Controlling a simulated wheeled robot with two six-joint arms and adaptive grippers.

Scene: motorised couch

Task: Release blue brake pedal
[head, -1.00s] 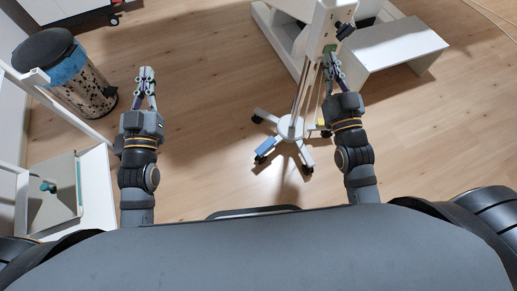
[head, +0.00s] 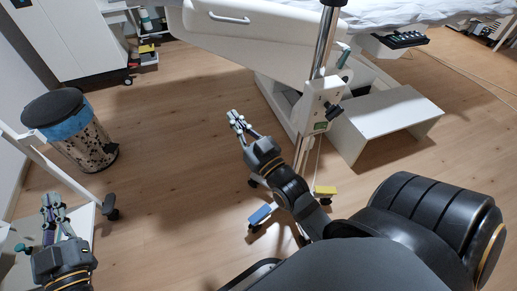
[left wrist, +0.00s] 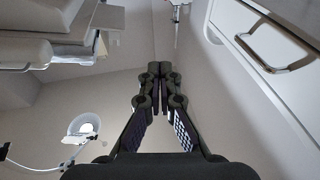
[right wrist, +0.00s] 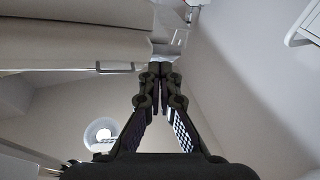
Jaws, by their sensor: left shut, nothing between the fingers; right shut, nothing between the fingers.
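The blue brake pedal (head: 260,214) is on a caster at the foot of a wheeled white stand, low on the floor in the head view. A yellow pedal (head: 325,191) is on another caster of the same stand. My right gripper (head: 234,117) is shut and empty, to the left of the stand's column and well above the floor. My left gripper (head: 53,202) is shut and empty at the lower left, far from the pedals. My right arm hides part of the stand's base. Neither wrist view shows the pedals.
The stand's column (head: 319,112) rises beside my right forearm. A couch with a white base and a white step (head: 385,123) is behind it. A bin (head: 88,142) and a white cart (head: 70,232) are on the left. Wooden floor between is clear.

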